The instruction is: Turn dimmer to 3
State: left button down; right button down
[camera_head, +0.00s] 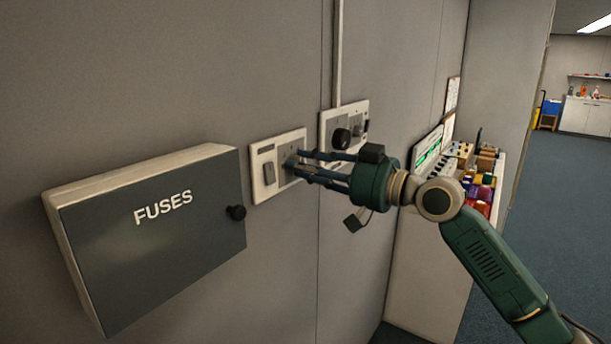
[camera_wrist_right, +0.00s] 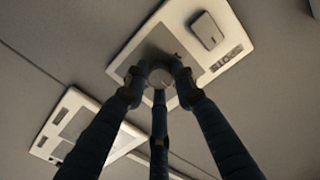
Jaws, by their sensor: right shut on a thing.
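A white wall plate (camera_head: 257,190) with a rocker switch (camera_head: 269,173) is on the grey wall, right of the fuse box. My right gripper (camera_head: 298,163) reaches it from the right, with its fingers at the plate's right half. In the right wrist view the fingers (camera_wrist_right: 158,84) are shut around a small round grey dimmer knob (camera_wrist_right: 161,77) on this plate (camera_wrist_right: 235,25). The fingers hide part of the knob and the panel around it. I cannot read the dial's numbers or its setting. My left gripper is not in view.
A second wall plate (camera_head: 360,106) with a black round knob (camera_head: 341,138) is close on the right, behind my fingers. A grey fuse box (camera_head: 150,240) with a black knob (camera_head: 236,212) juts out at left.

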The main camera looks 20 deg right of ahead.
jog(key=shift+f+n+b, duration=0.15)
jog(key=shift+n+b, duration=0.15)
jog(key=shift+n, duration=0.3)
jog(key=c, duration=1.4)
grip_release()
jog(key=v, duration=1.2)
jog(key=shift+d, duration=0.1)
